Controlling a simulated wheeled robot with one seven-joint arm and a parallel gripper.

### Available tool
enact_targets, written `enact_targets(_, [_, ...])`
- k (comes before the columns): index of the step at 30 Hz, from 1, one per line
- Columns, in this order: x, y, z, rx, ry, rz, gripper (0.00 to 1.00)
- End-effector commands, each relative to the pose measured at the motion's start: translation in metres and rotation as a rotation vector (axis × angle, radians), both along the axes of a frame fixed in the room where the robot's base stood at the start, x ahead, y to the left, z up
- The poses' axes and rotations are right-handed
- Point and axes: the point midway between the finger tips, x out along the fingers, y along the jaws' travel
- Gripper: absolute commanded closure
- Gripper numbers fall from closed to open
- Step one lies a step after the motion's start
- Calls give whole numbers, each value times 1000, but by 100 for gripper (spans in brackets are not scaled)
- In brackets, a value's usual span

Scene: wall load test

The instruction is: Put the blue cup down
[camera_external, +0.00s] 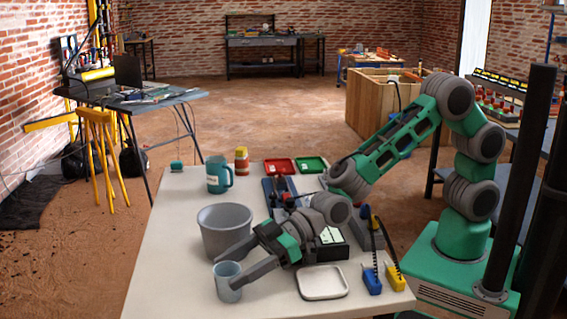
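The light blue cup (226,292) is upright at the front left of the white table. My gripper (227,271) reaches it from the right. One finger lies behind the cup and the other along its near right side, with no clear gap seen. The gripper looks shut on the cup. I cannot tell whether the cup's base touches the table (178,278) or is slightly above it.
A grey bucket (224,222) stands just behind the cup. A white tray (322,283) lies to the right. A teal mug (217,177), a red-yellow bottle (241,161), and red (280,166) and green (310,164) trays stand farther back. The table's left side is clear.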

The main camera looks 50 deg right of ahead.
Motion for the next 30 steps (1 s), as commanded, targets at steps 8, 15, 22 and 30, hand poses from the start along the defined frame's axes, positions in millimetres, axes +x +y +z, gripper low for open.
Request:
enact_targets(8, [0,0,0,0,0,0,29])
enact_targets(15, [-6,-15,10,2,-1,-2,29])
enact_targets(22, [-19,-44,48,6,-6,1,29])
enact_targets(30, [-19,-44,86,1,0,0,29])
